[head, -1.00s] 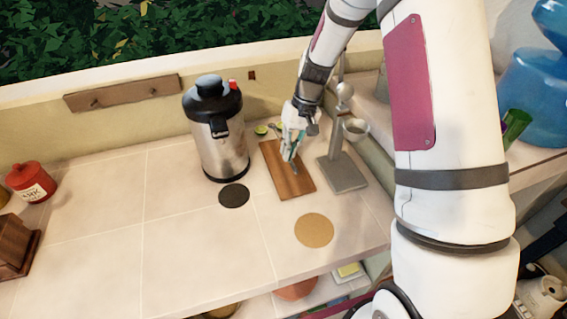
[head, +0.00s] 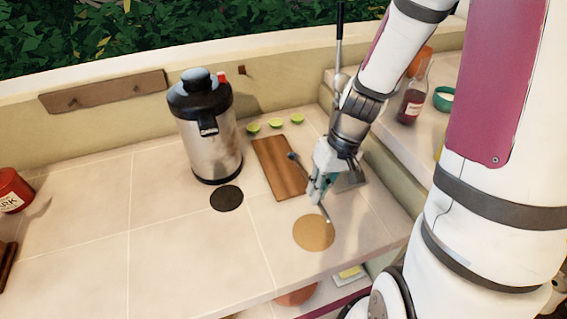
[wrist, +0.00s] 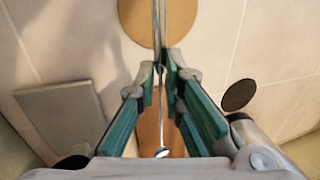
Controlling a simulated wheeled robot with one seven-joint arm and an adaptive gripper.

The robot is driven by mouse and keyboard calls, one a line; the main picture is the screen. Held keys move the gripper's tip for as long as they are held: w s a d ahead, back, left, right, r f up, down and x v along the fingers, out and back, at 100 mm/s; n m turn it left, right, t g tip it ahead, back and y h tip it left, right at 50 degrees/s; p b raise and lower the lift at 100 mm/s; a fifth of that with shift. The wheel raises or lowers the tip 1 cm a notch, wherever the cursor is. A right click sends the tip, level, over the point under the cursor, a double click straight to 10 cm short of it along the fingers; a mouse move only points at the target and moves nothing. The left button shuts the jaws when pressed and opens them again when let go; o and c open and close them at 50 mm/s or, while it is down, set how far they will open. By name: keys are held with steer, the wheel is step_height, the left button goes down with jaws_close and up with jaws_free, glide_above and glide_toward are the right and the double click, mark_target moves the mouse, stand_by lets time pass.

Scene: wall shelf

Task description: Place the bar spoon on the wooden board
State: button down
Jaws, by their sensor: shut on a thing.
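The bar spoon (head: 325,213) is thin and metallic. My gripper (head: 315,189) is shut on its shaft, to the right of the wooden board. One end shows over the board's right side, and the other shows over the round cork mat. The brown wooden board (head: 277,170) lies flat on the tiled counter, bare. In the wrist view, the spoon (wrist: 162,152) runs lengthwise between my fingertips (wrist: 163,75), its rounded end in front of the board (wrist: 148,133). The spoon's height above the counter is unclear.
A steel vacuum flask (head: 212,145) stands left of the board, with a dark round coaster (head: 227,198) in front. The cork mat (head: 312,233) lies in front of the board, and lime halves (head: 275,123) behind. A grey metal base (head: 352,178) is partly hidden by my gripper.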

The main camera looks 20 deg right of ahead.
mark_target(291, 157)
steer(key=w, duration=0.4)
steer(key=w+a+f, duration=0.1)
steer(key=w, duration=0.4)
steer(key=w+a, duration=0.1)
steer(key=w, duration=0.4)
steer(key=shift+w+f, duration=0.15)
steer(key=shift+f, duration=0.05)
steer(key=shift+f+p, duration=0.6)
steer(key=shift+f, duration=1.2)
steer(key=c, duration=2.1)
jaws_free()
steer(key=shift+f, duration=0.1)
steer(key=shift+o, duration=0.7)
